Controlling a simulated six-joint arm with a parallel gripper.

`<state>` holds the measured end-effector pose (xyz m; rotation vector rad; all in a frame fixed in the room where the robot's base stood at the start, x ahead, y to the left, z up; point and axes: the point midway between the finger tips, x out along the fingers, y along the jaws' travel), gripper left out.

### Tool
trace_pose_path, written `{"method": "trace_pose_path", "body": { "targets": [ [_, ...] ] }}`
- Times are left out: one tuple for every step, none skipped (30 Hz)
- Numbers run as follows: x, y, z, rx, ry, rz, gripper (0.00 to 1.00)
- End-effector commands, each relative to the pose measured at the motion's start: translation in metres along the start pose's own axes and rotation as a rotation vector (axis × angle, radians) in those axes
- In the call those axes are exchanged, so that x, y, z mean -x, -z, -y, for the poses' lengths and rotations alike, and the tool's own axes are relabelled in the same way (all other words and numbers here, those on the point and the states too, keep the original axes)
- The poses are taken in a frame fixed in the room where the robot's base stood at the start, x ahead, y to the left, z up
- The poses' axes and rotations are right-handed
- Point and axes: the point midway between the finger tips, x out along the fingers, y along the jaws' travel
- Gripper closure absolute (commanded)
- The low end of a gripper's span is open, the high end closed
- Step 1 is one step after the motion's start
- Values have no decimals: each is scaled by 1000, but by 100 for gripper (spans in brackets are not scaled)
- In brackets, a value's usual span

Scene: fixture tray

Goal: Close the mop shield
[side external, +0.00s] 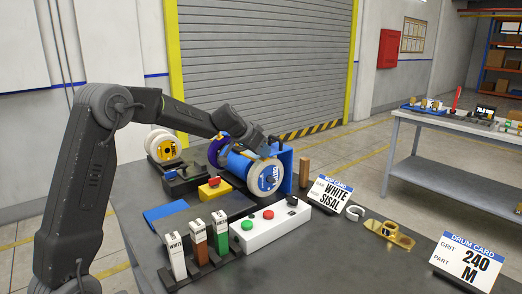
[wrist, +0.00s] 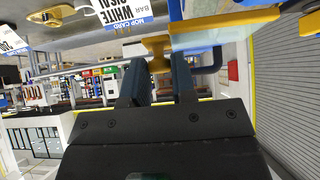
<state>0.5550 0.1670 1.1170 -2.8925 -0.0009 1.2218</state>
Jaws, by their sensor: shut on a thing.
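The polishing machine (side external: 238,162) has a blue body with a pale round mop wheel (side external: 264,177) at its front end. A blue panel (side external: 287,163) stands upright behind the wheel; I cannot tell in this view whether it is part of the shield. My gripper (side external: 270,150) is above the wheel, its fingers hard to make out. In the wrist view, my gripper (wrist: 159,68) is shut on a brass knob (wrist: 157,48). The knob joins the edge of the mop shield (wrist: 208,36), a pale see-through pane with blue and yellow edging. The shield's hinge is hidden.
A white button box (side external: 270,227) and three labelled bars (side external: 198,242) stand in front of the machine. The mop card (side external: 329,195), a white ring (side external: 354,213), brass parts (side external: 389,234) and the drum card (side external: 467,262) lie to the right.

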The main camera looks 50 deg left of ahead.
Motion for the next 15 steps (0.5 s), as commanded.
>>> {"method": "trace_pose_path", "body": {
  "targets": [
    [0,1,-1,-1,-2,-2,75],
    [0,1,-1,-1,-2,-1,72],
    [0,1,-1,-1,-2,-1,68],
    [0,1,-1,0,-2,-1,65],
    [0,1,-1,0,-2,-1,62],
    [0,1,-1,0,-1,-1,58],
    [0,1,0,0,-1,0,55],
    [0,0,0,0,-1,0,52],
    [0,0,0,1,-1,0,50],
    [0,0,0,1,-1,0,50],
    [0,0,0,1,-1,0,50],
    [0,0,0,1,-1,0,50],
    [0,0,0,1,-1,1,50],
    [0,0,0,1,-1,1,50],
    [0,0,0,1,-1,1,50]
  ]
}}
